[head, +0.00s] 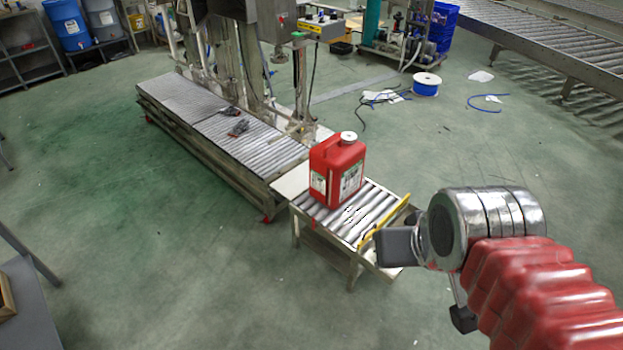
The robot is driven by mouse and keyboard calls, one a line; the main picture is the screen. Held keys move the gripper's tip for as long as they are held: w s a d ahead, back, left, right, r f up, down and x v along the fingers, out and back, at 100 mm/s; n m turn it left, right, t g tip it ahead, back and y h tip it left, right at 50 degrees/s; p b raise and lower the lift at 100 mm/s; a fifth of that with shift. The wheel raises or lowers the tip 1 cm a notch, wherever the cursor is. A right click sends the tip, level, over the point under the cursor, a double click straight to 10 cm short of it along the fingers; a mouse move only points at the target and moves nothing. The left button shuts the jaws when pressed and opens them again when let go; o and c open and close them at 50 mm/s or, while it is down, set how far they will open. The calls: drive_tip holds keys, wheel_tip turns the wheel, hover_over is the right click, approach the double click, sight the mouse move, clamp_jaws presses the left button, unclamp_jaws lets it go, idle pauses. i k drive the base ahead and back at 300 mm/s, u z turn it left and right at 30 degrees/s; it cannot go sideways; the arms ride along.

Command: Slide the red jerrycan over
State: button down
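The red jerrycan (337,170) stands upright on a short roller table. It has a white cap, a top handle and white labels on its sides. My gripper (397,246) is at the right, at the end of my red-sleeved arm. Its dark end overlaps the roller table's right end in the picture. It appears to the lower right of the jerrycan, with a visible gap between them. The view does not show clearly whether its fingers are open or shut. Nothing is seen held in it.
The short roller table (318,213) has bare rollers right of the jerrycan and a yellow bar (384,222) along its right end. A longer roller conveyor (265,150) with dark gloves (238,128) adjoins at the upper left. Green floor is clear in front.

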sight(336, 165)
drive_tip(key=u, duration=0.35)
drive_tip(key=i, duration=0.7)
drive_tip(key=u, duration=1.05)
drive_tip(key=i, duration=2.55)
drive_tip(key=z, duration=0.35)
